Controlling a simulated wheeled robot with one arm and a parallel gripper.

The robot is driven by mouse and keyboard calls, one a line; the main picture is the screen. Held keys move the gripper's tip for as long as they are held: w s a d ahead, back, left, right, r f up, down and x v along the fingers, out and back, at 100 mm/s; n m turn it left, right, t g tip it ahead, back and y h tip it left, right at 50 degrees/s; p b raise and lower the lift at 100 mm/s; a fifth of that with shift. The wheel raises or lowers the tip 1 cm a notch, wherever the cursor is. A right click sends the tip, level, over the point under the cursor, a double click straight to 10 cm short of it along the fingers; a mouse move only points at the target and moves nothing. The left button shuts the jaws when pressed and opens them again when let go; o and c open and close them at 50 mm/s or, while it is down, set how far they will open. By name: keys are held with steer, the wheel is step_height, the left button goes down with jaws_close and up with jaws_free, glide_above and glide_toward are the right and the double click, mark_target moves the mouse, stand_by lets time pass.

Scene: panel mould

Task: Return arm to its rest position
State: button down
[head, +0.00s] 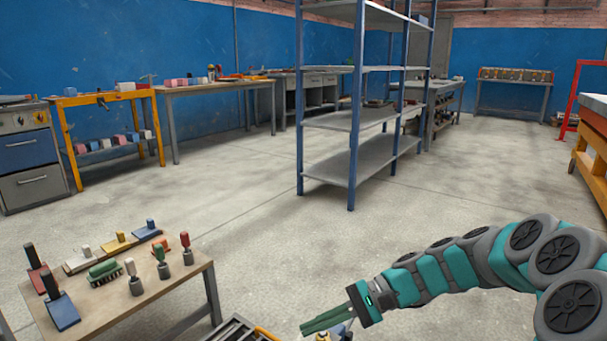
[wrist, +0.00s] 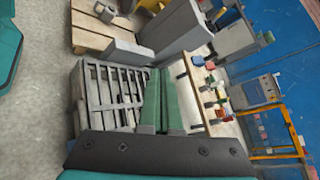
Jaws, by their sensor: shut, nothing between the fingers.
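My gripper (head: 328,319) is at the end of my teal and grey arm, low in the head view, right of the small tool table. Its two green fingers lie together, shut and empty. They also show in the wrist view (wrist: 162,100), pointing up the picture with nothing between them. My arm reaches in from the right edge of the head view, bent and held out over the floor.
A small table (head: 120,318) with brushes and trowels stands at the lower left. A dark slatted crate (head: 238,329) is near my gripper; it also shows in the wrist view (wrist: 85,100). A blue-posted shelf (head: 330,165) stands mid-room. Open floor lies between.

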steer(key=s+a+r+n+g+h+p, duration=0.1)
steer(key=s+r+n+h+p, duration=0.2)
steer(key=s, duration=0.6)
steer(key=s+d+n+t+h+p, duration=0.2)
steer(key=s+d+h, duration=0.8)
steer(key=s, duration=0.7)
steer(key=d+n, duration=0.1)
steer(key=d, duration=0.2)
steer(key=shift+d+f+n+h+p, duration=0.15)
steer(key=shift+d+n+h+p, duration=0.15)
steer(key=shift+d+n+p, duration=0.1)
steer(key=shift+s, duration=0.1)
